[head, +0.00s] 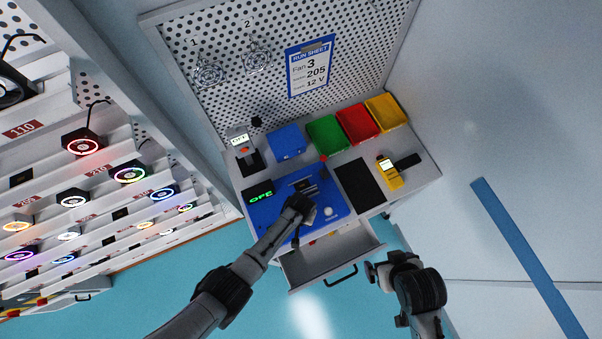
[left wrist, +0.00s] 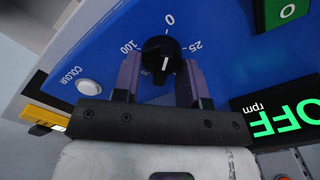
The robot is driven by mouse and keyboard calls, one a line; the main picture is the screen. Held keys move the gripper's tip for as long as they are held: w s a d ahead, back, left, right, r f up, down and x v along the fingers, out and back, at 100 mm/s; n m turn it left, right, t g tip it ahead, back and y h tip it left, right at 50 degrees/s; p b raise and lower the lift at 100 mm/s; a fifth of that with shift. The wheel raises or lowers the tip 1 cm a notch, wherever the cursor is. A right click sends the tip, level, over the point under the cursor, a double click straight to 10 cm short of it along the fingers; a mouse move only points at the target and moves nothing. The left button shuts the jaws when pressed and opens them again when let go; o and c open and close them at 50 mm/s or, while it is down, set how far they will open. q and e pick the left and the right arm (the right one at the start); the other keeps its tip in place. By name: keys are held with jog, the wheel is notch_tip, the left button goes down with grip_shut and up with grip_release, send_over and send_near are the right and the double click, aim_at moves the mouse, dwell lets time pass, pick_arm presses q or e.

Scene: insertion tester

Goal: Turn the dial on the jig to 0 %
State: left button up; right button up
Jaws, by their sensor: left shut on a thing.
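The jig is a blue panel (head: 266,214) on the bench. In the left wrist view its black dial (left wrist: 157,50) sits between my left gripper's fingers (left wrist: 160,66), which are shut on it from both sides. The scale on the blue face (left wrist: 225,35) shows 0 at the top of the picture, 25 to the right and 100 to the left. The dial's white mark lies on its lower side, away from the 0. In the head view my left gripper (head: 301,209) covers the dial. My right gripper (head: 371,272) hangs off the bench's front; its jaws are unclear.
The jig's green display (head: 261,197) reads OFF. An open drawer (head: 320,262) juts out below the bench. Blue, green (head: 326,134), red and yellow bins stand at the back. A black mat (head: 359,185) and a yellow meter (head: 389,175) lie to the right.

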dwell(0.5)
pick_arm(q)
jog(key=o, duration=0.8)
jog(key=shift+o, duration=0.2)
jog(key=shift+r, duration=0.55)
notch_tip(320, 180, up, 13)
jog(key=p, duration=0.2)
jog(key=shift+f, duration=0.15)
